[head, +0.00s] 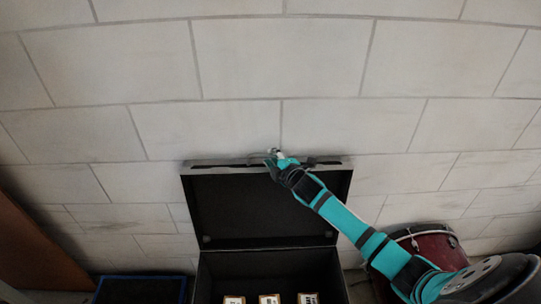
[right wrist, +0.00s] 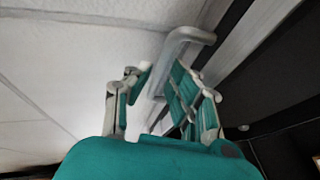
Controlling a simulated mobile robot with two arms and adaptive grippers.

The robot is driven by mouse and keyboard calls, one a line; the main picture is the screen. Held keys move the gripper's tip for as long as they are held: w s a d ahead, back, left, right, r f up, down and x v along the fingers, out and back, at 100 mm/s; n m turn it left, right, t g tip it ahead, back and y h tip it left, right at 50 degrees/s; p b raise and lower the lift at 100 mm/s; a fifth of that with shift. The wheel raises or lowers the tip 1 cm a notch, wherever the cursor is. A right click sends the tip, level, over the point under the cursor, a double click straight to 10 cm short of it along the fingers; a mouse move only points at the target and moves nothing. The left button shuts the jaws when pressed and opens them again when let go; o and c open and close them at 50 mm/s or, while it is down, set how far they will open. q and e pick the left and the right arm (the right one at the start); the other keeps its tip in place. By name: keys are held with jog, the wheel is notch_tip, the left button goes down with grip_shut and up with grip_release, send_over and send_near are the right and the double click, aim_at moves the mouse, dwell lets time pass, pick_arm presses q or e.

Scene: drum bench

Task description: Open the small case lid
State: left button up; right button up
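The small case's lid (head: 262,211) stands raised, nearly upright, behind the open black case body (head: 215,268) in the head view. Its dark inner face shows. A grey handle (right wrist: 185,35) is on the lid's outer edge in the right wrist view. My right gripper (head: 275,157) is at the middle of the lid's top edge. In the right wrist view its fingers (right wrist: 162,80) converge on both sides of the handle bar and look shut on it; exact contact is hard to see. My left gripper is not in view.
Several small labelled items (head: 269,299) sit in the case at the lower edge. A red drum (head: 430,238) stands at the right, behind my right arm. A pale block wall (head: 280,60) rises close behind the lid. A blue-edged dark panel (head: 140,290) lies at the lower left.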

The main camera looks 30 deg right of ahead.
jog(key=shift+x, duration=0.85)
jog(key=shift+w, duration=0.15)
jog(key=shift+f, duration=0.1)
jog(key=c, duration=0.4)
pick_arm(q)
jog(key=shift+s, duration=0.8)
pick_arm(e)
grip_shut()
